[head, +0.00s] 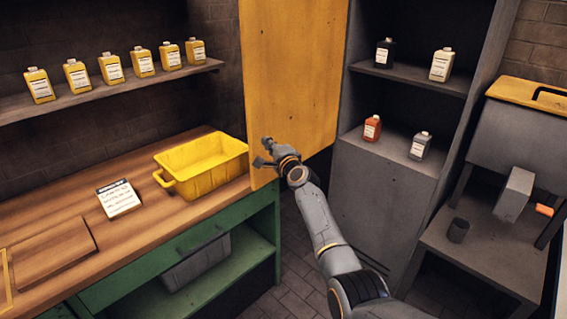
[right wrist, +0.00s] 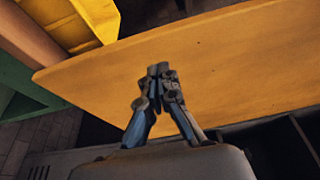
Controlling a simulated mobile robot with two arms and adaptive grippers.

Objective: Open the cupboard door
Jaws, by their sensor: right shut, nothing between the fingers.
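The yellow cupboard door (head: 295,70) stands swung open at the left side of the grey cupboard (head: 385,185), whose shelves show. My right gripper (head: 264,152) is shut and empty in front of the lower part of the door's face. In the right wrist view its fingertips (right wrist: 158,70) lie over the door panel (right wrist: 235,60). I cannot tell whether they touch it. No handle shows on the visible face of the door. My left gripper is not in view.
A yellow bin (head: 205,165) sits on the workbench (head: 150,230) close to the door's left edge. Inside the cupboard are a dark bottle (head: 385,53), a cream bottle (head: 441,65), a red bottle (head: 372,128) and a grey bottle (head: 420,146). A grey machine (head: 520,130) stands at right.

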